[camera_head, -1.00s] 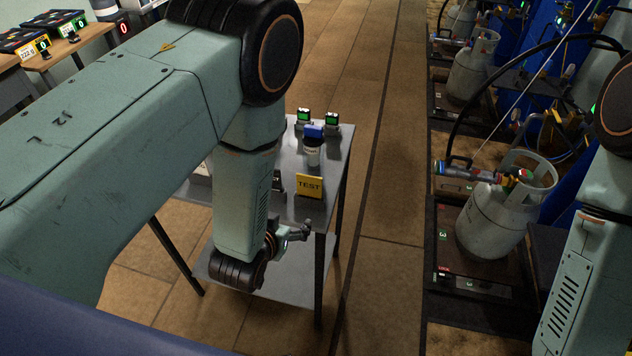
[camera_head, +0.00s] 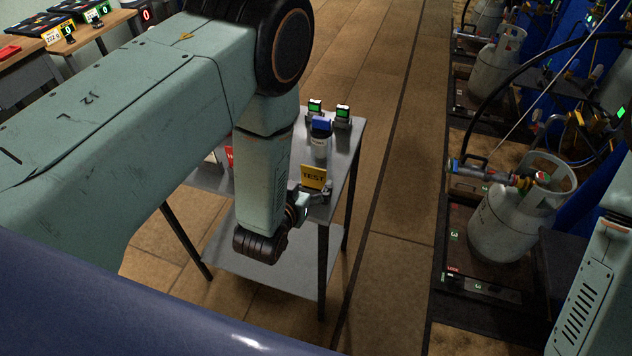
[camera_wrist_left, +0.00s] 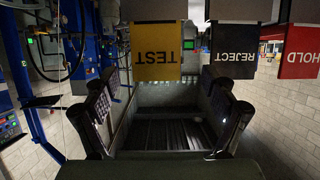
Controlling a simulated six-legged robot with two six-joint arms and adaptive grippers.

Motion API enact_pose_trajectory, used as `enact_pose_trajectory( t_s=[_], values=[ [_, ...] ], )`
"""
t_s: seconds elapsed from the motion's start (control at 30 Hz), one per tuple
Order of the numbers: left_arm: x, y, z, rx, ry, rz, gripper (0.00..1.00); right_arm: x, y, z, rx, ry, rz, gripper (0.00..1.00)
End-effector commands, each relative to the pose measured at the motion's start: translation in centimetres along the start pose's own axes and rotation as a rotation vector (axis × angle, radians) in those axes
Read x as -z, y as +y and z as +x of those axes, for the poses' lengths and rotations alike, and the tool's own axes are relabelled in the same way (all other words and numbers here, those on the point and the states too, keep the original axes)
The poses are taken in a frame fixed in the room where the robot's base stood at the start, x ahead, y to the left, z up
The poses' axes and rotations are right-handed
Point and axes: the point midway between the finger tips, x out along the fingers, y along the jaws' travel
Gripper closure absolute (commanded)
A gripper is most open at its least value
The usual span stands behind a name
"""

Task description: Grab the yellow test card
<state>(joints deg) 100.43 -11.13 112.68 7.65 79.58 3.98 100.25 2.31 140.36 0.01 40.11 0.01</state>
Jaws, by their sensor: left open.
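The yellow test card (camera_head: 313,177) stands near the front edge of a small grey table. In the left wrist view the card (camera_wrist_left: 158,52) shows upside down at the top, marked TEST. My left gripper (camera_head: 320,193) is at the table edge, just below the card in the head view and partly hidden by my wrist. In the left wrist view the gripper (camera_wrist_left: 165,92) is open and empty. Its fingers spread wider than the card, which shows between and above the fingertips. My right arm is at the right edge; its gripper is out of view.
A black REJECT card (camera_wrist_left: 234,50) and a red HOLD card (camera_wrist_left: 299,52) stand beside the yellow one. A blue-capped container (camera_head: 320,138) and two small green-lit devices (camera_head: 329,111) are behind it on the table (camera_head: 345,150). Gas cylinders (camera_head: 515,220) stand on scales at right.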

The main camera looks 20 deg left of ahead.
Motion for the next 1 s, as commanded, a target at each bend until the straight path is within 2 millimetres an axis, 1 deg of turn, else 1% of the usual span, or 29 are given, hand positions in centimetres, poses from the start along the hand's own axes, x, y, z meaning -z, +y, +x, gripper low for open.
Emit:
enact_pose_trajectory(
  t_s=[0.2, 0.33, 0.5, 0.7, 1.0],
  values=[
    [0.2, 0.9, 2.7, 0.0, 0.001, 0.001, 0.15, 0.0, 0.0, -0.7, 0.0, 0.0, -0.001, 1.0],
    [0.2, 0.9, 4.2, 0.0, 0.001, -0.001, 0.15, 0.0, 0.0, -0.6, 0.0, 0.0, -0.001, 1.0],
    [0.1, 0.9, 4.8, 0.0, -0.001, 0.001, 0.15, 0.0, 0.0, -0.6, 0.0, 0.0, -0.001, 1.0],
    [0.1, 0.9, 4.8, 0.0, -0.001, 0.001, 0.16, 0.0, 0.0, -0.6, 0.0, 0.0, -0.001, 1.0],
    [0.1, 0.9, 4.8, 0.0, -0.001, 0.001, 0.41, 0.0, 0.0, -0.6, 0.0, 0.0, -0.001, 1.0]
  ],
)
